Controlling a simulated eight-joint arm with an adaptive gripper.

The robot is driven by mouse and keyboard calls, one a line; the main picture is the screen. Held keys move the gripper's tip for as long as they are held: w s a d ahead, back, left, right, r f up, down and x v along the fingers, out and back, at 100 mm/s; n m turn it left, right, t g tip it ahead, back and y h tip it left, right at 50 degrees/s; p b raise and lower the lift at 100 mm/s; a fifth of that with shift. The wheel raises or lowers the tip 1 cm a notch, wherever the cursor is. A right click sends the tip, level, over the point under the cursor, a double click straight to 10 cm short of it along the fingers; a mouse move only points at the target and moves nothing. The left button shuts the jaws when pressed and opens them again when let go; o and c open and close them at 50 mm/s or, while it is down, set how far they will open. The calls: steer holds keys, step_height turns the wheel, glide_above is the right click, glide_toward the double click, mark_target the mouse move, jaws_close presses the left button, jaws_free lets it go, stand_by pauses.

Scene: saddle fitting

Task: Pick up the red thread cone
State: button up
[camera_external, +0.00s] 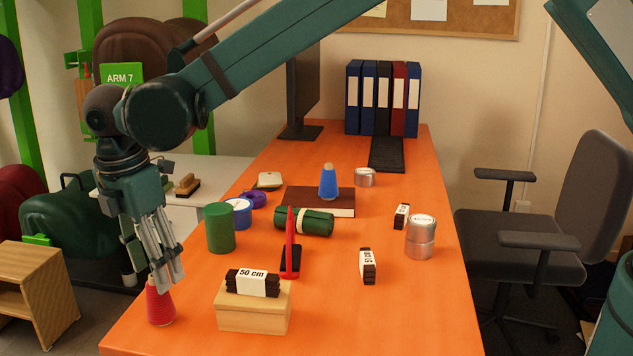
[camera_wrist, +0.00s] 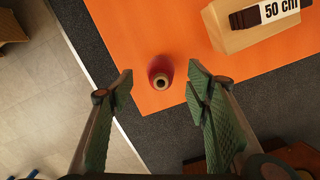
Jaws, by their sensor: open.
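The red thread cone (camera_external: 160,304) stands upright near the front left corner of the orange table. In the wrist view the cone (camera_wrist: 160,71) is seen from above, with the dark hole of its tip showing. My gripper (camera_external: 165,278) hangs pointing down just above the cone in the external view. Its fingers are apart and hold nothing. In the wrist view my gripper (camera_wrist: 159,82) has its fingers to the left and right of the cone, with space on both sides. The external view does not show clearly whether the fingertips are level with the cone's top.
A wooden box (camera_external: 254,308) with a dark bundle labelled 50 cm (camera_external: 252,283) on it stands close to the right of the cone. A green can (camera_external: 220,228), a red upright piece (camera_external: 291,243) and a blue cone (camera_external: 328,184) stand farther back. The table edge is close by.

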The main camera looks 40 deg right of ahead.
mark_target(162, 300)
steer(key=shift+s+a+f, duration=0.15)
steer(key=shift+a+f, duration=0.1)
steer(key=shift+a, duration=0.05)
steer(key=shift+f, duration=0.1)
steer(key=shift+d+f, duration=0.2)
steer(key=shift+f, duration=0.95)
steer(key=shift+f, duration=0.15)
steer(key=shift+d+f+b, duration=0.15)
steer(key=shift+f+b, duration=0.3)
steer(key=shift+f, duration=0.8)
steer(key=shift+d+f+b, duration=0.15)
steer(key=shift+f+b, duration=0.25)
steer(key=shift+f, duration=0.8)
steer(key=shift+c, duration=0.7)
steer(key=c, duration=0.8)
